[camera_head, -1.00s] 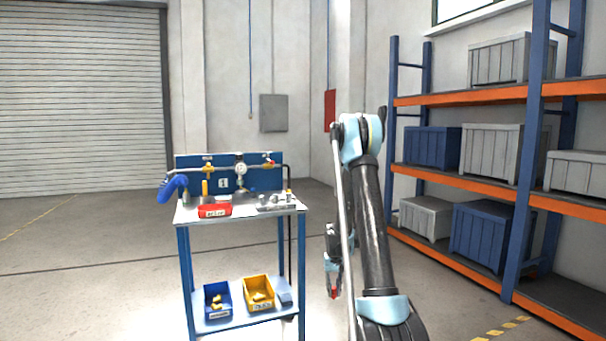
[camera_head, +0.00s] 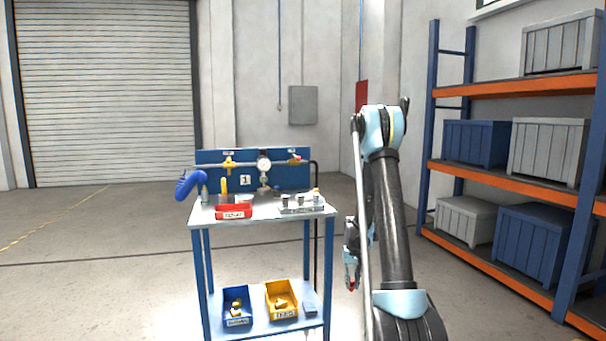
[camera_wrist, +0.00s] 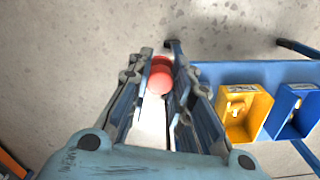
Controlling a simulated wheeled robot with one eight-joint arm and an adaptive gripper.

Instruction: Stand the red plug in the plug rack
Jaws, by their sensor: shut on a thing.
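The red plug (camera_wrist: 160,80) is between the fingers of my gripper (camera_wrist: 160,92) in the wrist view, its round red end showing. My gripper is shut on it. In the head view my gripper (camera_head: 351,272) hangs low beside the arm, right of the bench and below its top, with a bit of red at its tip. A grey rack (camera_head: 310,210), which looks like the plug rack, lies at the right front of the bench top with several small pale pieces standing in it. Its free places are too small to make out.
Blue (camera_head: 237,320) and yellow (camera_head: 283,315) bins sit on the lower shelf. Orange-and-blue shelving (camera_head: 510,170) stands right. Floor left of the bench is clear.

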